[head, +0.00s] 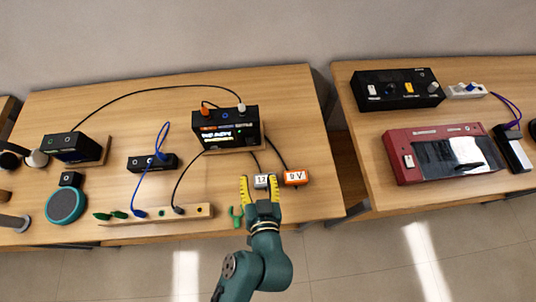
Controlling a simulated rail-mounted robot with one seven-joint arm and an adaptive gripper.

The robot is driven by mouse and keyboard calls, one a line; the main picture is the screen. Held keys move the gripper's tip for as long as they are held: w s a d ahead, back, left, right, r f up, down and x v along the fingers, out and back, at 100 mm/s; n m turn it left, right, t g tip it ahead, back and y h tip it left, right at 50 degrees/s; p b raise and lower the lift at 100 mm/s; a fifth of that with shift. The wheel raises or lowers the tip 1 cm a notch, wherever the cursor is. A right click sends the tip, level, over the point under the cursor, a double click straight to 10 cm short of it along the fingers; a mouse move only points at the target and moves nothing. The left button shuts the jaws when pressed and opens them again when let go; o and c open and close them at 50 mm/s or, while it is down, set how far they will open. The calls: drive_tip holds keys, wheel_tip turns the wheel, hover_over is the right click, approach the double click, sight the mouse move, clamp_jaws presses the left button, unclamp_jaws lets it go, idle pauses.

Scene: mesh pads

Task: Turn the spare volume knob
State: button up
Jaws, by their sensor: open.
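My gripper (259,182) is open, with yellow-lined fingers, over the front of the left table. A small grey-white block marked "17" (262,181) appears between its fingertips; I cannot tell whether they touch it. No part is clearly labelled as the spare volume knob. On the right table, a black control box (390,103) carries a white switch (372,90), an orange part (409,88) and a round grey knob-like part (434,87) at its right end. These are well away from my gripper. I cannot tell which part is the spare volume knob.
An orange-and-white "9 V" block (296,178) lies just right of my gripper, a green forked piece (236,216) just left. A black display unit (226,128) with cables stands behind. A wooden strip (190,212) lies left. A red device (402,168) is on the right table, across a gap.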

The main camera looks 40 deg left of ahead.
sight(250, 143)
drive_tip(key=x, duration=0.5)
drive_tip(key=b+x, duration=0.1)
drive_tip(key=x, duration=0.5)
drive_tip(key=s+f+b+x, duration=0.1)
drive_tip(key=x, duration=0.5)
drive_tip(key=shift+f, duration=0.1)
clamp_jaws()
